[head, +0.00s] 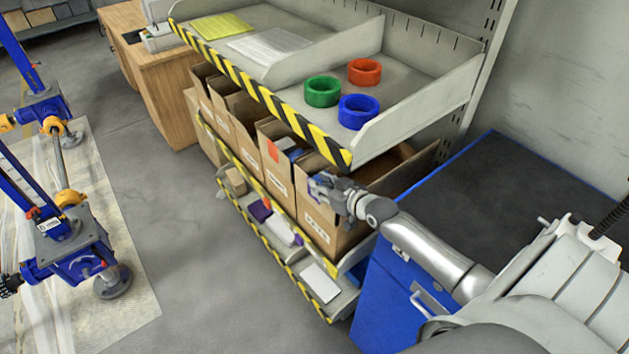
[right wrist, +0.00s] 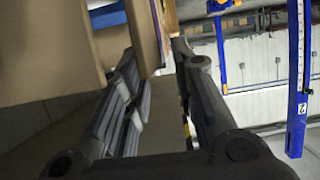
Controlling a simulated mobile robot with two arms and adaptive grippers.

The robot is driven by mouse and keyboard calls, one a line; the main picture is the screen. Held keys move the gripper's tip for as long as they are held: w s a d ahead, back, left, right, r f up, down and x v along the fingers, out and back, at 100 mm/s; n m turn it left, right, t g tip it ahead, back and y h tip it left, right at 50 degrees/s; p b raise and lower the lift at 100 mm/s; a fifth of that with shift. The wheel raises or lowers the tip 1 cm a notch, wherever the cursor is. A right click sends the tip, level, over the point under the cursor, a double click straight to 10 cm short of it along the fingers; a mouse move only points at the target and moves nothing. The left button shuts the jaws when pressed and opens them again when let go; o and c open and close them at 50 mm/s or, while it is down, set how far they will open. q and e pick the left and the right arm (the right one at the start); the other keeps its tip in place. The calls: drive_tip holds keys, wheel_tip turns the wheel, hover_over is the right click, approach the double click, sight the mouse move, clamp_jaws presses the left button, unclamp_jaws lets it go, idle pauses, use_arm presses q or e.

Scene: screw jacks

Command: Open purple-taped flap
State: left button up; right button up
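The cardboard box (head: 318,217) at the near end of the middle shelf has a bit of purple tape (head: 313,190) on its front, partly hidden by my right gripper. My right gripper (head: 318,186) is at the top front of this box. In the right wrist view its fingers (right wrist: 158,85) are parted, with a gap between them. A cardboard panel (right wrist: 145,32) reaches down to the fingertips and seems to lie between them; I cannot tell whether they touch it. My left gripper is not in view.
The upper shelf tray with a striped edge (head: 270,98) overhangs the boxes and holds green (head: 322,91), red (head: 364,71) and blue (head: 358,111) tape rolls. A neighbouring box has red tape (head: 272,150). A blue cabinet (head: 385,300) stands right. Blue screw jacks (head: 75,240) stand left; floor between is clear.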

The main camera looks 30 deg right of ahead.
drive_tip(key=shift+x, duration=1.1)
drive_tip(key=shift+w+a, duration=0.15)
drive_tip(key=shift+w, duration=0.3)
drive_tip(key=shift+w+f, duration=0.25)
drive_tip(key=shift+s+r, duration=0.1)
clamp_jaws()
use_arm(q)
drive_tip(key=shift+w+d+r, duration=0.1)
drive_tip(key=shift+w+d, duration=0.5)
